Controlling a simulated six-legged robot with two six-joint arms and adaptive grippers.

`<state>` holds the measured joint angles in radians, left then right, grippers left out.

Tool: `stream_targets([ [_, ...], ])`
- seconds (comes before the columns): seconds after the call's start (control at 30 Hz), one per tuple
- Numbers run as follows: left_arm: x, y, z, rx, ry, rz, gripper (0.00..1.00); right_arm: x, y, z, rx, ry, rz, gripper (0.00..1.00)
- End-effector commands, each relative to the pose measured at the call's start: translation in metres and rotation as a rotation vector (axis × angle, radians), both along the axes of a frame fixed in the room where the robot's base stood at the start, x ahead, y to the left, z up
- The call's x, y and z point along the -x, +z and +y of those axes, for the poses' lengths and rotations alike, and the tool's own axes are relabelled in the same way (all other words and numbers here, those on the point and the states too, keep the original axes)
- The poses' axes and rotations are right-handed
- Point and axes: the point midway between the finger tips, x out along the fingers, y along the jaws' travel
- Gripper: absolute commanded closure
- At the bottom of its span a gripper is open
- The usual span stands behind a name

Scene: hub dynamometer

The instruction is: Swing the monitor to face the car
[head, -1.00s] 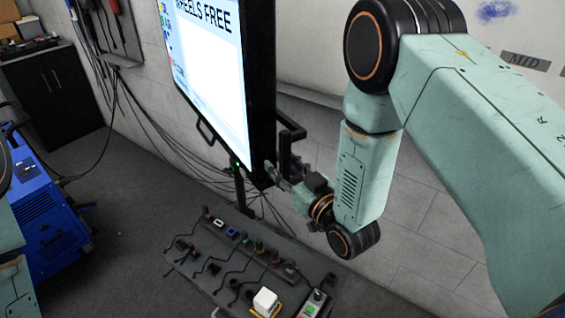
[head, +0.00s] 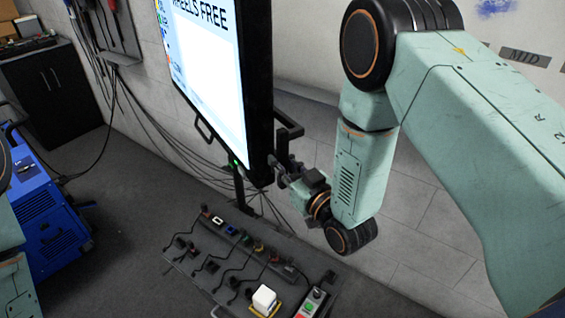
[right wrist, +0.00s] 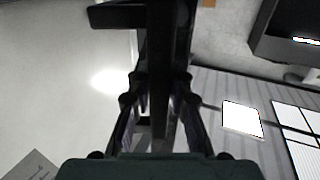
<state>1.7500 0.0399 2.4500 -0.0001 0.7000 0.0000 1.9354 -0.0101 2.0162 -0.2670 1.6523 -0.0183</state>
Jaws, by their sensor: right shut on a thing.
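The monitor (head: 212,80) is a tall black-framed screen reading "WHEELS FREE". It is seen obliquely in the head view, its bright face turned toward the lower left and its thick black edge toward my right arm. A black handle (head: 202,130) juts from its left side, and a black bracket (head: 290,132) from the edge on the right. My right gripper (head: 280,172) is at the monitor's lower right corner, partly hidden by it. In the right wrist view its fingers (right wrist: 158,110) are shut around a dark bar (right wrist: 160,50). My left gripper is out of view; the car is not identifiable.
A low dark panel (head: 200,285) with connectors, cables and a white block (head: 264,299) stands below the monitor. A blue machine (head: 50,215) and a black cabinet (head: 50,95) are at left. Cables run along the wall. Grey floor (head: 120,220) is clear between.

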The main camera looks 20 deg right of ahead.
Motion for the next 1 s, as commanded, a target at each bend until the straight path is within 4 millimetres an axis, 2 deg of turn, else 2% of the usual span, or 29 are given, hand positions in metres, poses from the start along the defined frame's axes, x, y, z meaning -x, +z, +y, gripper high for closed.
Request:
stream_targets([
  [0.33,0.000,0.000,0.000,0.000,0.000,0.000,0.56,0.001,-0.002,0.001,0.001,0.005,0.007,1.00],
  [0.47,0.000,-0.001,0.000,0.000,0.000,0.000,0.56,-0.001,-0.002,-0.006,-0.002,0.000,0.008,1.00],
  [1.0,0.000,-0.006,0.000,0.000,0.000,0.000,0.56,-0.023,0.000,-0.088,-0.009,-0.009,0.001,1.00],
])
